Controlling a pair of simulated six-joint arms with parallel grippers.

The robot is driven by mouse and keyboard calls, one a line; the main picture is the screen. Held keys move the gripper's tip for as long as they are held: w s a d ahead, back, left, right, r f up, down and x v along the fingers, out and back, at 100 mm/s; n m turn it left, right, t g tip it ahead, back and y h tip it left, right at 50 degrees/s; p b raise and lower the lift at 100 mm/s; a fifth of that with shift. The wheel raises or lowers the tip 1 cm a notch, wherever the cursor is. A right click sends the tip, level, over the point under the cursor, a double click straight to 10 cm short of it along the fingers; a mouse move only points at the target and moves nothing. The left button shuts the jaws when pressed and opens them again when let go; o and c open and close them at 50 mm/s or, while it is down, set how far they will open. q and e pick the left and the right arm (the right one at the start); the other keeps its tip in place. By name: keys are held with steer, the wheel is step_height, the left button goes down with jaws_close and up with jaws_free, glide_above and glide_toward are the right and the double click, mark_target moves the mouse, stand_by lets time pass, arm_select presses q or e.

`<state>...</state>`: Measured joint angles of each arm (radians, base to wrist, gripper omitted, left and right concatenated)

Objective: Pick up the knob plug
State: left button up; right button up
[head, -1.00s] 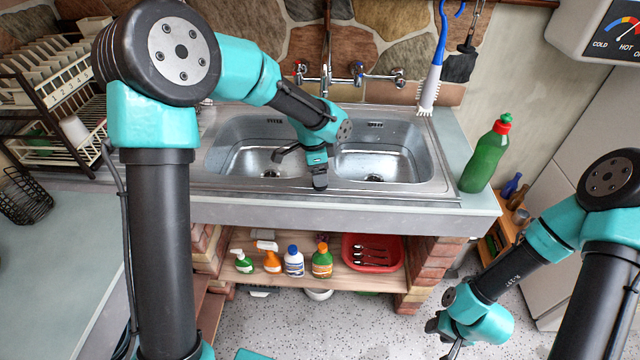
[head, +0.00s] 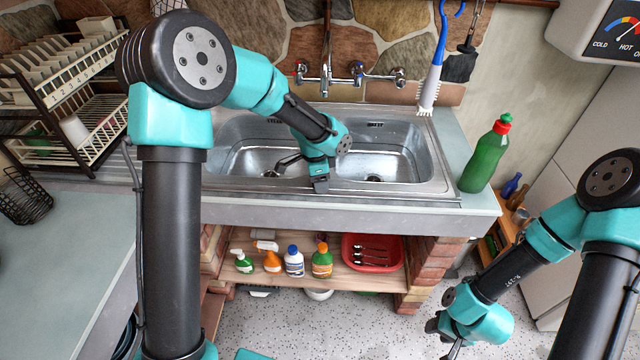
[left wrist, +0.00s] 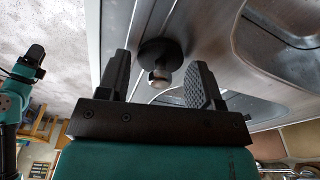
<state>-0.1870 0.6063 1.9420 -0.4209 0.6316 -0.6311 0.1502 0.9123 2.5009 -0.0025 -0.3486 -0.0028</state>
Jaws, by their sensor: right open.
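The knob plug (left wrist: 160,55), a dark round disc with a metallic knob, lies on the steel sink unit near its front edge in the left wrist view. In the head view I cannot make it out; my left gripper seems to cover it. My left gripper (head: 320,186) points down at the sink's front rim, between the two basins. The left wrist view shows its fingers apart, with the plug's knob in line with the gap and not visibly touched. My right gripper (head: 443,336) is open and low over the floor at lower right, away from the sink.
The sink unit (head: 230,190) has two basins, with taps (head: 326,78) behind. A green bottle (head: 486,158) stands at the right end and a dish rack (head: 75,95) at the left. Spray bottles and a red tray (head: 350,258) sit on the shelf below.

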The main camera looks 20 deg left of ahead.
arm_select(q)
steer(key=c, duration=0.6)
steer(key=shift+r, duration=0.1)
steer(key=shift+c, duration=0.2)
steer(key=shift+r, duration=1.35)
steer(key=s+d+r, duration=0.1)
steer(key=s+d, duration=0.1)
steer(key=s, duration=0.5)
steer(key=s+d+r, duration=0.1)
steer(key=s+d, duration=0.1)
steer(key=s, duration=0.6)
steer(key=shift+s+d, duration=0.15)
steer(key=shift+d, duration=0.2)
